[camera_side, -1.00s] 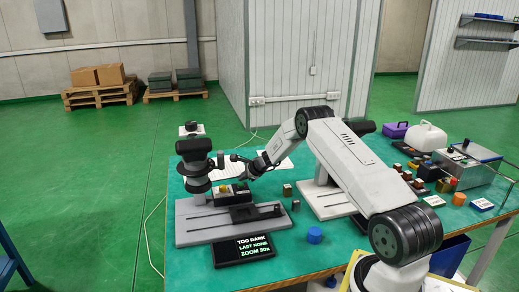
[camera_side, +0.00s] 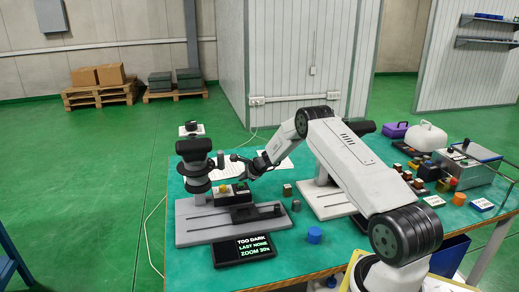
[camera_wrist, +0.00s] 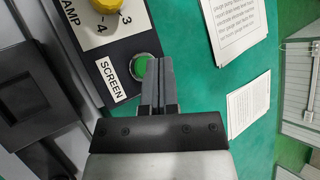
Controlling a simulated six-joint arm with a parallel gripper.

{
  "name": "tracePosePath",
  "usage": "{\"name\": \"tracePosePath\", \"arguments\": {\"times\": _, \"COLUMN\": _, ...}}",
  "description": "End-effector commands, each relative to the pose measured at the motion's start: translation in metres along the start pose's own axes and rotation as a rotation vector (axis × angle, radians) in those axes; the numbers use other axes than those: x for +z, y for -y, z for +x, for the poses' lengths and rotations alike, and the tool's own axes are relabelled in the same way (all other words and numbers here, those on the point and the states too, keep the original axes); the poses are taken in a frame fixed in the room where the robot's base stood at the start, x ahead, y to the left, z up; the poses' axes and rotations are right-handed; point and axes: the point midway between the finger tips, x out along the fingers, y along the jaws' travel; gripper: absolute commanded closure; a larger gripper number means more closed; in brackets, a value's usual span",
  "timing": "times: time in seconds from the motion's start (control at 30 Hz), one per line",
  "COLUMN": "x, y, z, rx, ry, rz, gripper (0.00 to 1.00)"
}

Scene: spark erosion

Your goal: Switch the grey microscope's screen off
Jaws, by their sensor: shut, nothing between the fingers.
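The grey microscope (camera_side: 183,228) stands at the left of the green table, with its dark head (camera_side: 194,149) on a column. Its black screen (camera_side: 243,249) in front of the base is lit and reads TOO DARK, LAST NONE, ZOOM 30x. In the wrist view a round green button (camera_wrist: 141,66) in a metal ring sits beside a SCREEN label (camera_wrist: 111,79). My gripper (camera_wrist: 160,62) is shut and empty, its tips over the button's right edge. I cannot tell whether they touch it. In the side view my gripper (camera_side: 243,172) is beside the microscope's control box.
A yellow LAMP knob (camera_wrist: 108,4) is on the same panel, close to the button. Printed sheets (camera_wrist: 237,30) lie on the table to the right. A blue round piece (camera_side: 314,235) stands near the front edge. Several small blocks and a metal machine (camera_side: 466,165) are at the right.

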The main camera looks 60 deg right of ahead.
Motion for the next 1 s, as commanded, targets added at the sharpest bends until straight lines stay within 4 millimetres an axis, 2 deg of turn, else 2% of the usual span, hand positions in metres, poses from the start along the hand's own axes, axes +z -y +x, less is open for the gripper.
{"name": "tracePosePath", "arguments": {"times": 1.0, "x": -0.0047, "y": -0.0046, "z": 0.0065, "rx": 0.0, "ry": 0.0, "rz": 0.0, "gripper": 1.0}}
